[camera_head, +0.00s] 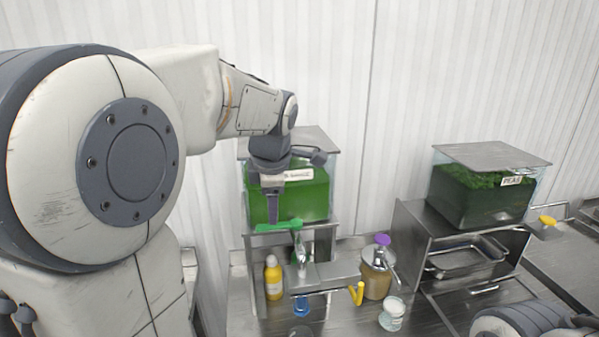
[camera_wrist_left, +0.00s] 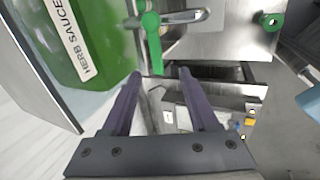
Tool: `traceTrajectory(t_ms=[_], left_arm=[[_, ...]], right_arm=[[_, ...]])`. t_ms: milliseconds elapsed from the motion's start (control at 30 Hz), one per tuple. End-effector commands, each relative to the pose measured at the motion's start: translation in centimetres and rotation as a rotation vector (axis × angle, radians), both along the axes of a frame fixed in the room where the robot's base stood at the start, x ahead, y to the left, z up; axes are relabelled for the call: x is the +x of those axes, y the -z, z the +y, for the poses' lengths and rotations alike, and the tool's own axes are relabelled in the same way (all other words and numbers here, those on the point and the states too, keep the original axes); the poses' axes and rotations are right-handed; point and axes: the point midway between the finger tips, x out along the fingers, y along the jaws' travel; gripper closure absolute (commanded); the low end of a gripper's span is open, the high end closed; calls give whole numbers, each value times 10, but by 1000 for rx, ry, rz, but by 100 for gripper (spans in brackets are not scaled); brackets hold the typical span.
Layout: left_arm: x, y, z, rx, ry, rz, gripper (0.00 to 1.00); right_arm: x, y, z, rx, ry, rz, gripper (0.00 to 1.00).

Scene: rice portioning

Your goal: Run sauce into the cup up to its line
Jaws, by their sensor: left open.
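A clear tank of green herb sauce (camera_head: 308,203) stands on a metal stand; its label reads HERB SAUCE in the left wrist view (camera_wrist_left: 68,38). Its tap has a green lever (camera_head: 279,226), also seen in the left wrist view (camera_wrist_left: 152,38), and a metal spout (camera_head: 302,258). My left gripper (camera_head: 273,218) is open at the lever; in the left wrist view the lever's lower end lies between the fingertips (camera_wrist_left: 160,78), and I cannot tell whether they touch it. A small blue cup-like thing (camera_head: 302,307) is below the spout, partly hidden. My right gripper is not visible.
A yellow bottle (camera_head: 273,278), a purple-topped pump bottle (camera_head: 377,275) and a white-labelled cup (camera_head: 392,315) stand close around. A yellow handle (camera_head: 356,293) sticks up by a metal bar. A peas tank (camera_head: 480,195) stands at right above a steel tray (camera_head: 466,256).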

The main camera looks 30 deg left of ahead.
Motion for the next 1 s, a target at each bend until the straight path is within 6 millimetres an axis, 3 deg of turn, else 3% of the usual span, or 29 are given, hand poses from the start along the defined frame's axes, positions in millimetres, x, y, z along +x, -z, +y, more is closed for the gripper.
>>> traceTrajectory(t_ms=[133, 400, 533, 967, 1000], left_arm=[[4, 8, 10, -7, -55, -11, 40], [20, 60, 21, -7, -52, -11, 40], [26, 75, 25, -7, -51, -13, 40], [30, 81, 28, -7, -49, -13, 40], [30, 81, 28, -7, -49, -13, 55]], right_arm=[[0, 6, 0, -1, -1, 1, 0], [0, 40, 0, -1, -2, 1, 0], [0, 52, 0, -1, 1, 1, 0], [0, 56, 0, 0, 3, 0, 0], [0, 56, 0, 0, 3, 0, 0]])
